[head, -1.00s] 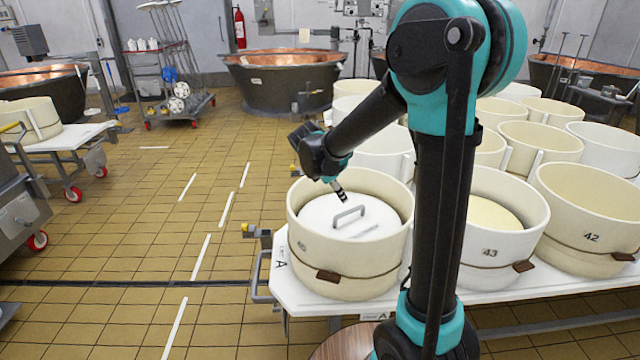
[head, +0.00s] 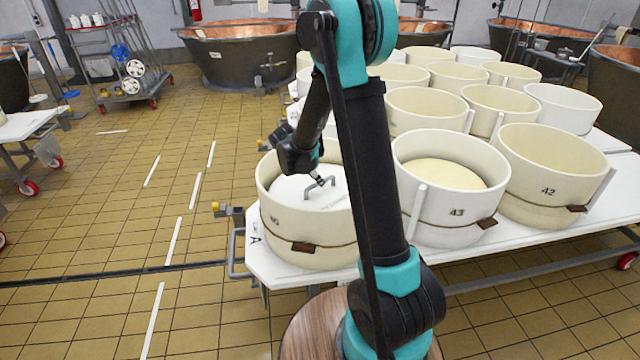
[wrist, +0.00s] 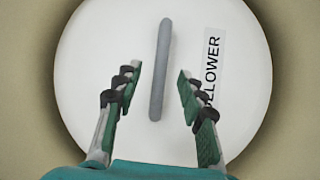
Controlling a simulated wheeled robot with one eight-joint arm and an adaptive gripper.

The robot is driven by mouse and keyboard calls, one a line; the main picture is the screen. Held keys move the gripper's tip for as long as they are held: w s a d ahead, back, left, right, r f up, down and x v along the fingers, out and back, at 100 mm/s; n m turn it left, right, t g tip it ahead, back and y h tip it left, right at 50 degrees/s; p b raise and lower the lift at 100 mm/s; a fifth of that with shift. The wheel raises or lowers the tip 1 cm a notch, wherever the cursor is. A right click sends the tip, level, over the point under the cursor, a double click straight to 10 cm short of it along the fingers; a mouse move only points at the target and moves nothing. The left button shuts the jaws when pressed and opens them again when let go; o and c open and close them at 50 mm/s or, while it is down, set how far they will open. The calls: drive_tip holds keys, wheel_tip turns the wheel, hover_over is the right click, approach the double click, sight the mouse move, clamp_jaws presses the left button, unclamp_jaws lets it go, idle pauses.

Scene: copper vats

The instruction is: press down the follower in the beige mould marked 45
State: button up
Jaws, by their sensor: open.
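The beige mould (head: 325,230) stands at the near left corner of the white table, its number small and hard to read. The white follower (head: 288,190) lies inside it, below the rim, with a grey bar handle (head: 311,193) on top. In the wrist view the follower (wrist: 95,65) carries a label reading "LLOWER", partly covered by a finger. My gripper (head: 325,180) is over the follower, close to the handle. In the wrist view my gripper (wrist: 158,82) is open, with the handle (wrist: 157,105) between its fingers; contact cannot be told.
Mould 43 (head: 430,220) and mould 42 (head: 535,205) stand to the right on the white table (head: 490,258). More moulds stand behind. A grey table handle (head: 236,255) sticks out at the left corner. Tiled floor (head: 110,220) is clear to the left.

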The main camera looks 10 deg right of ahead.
sight(320, 188)
drive_tip(key=shift+x, duration=2.2)
clamp_jaws()
drive_tip(key=shift+s, duration=0.1)
drive_tip(key=shift+r, duration=0.1)
idle(0.7)
unclamp_jaws()
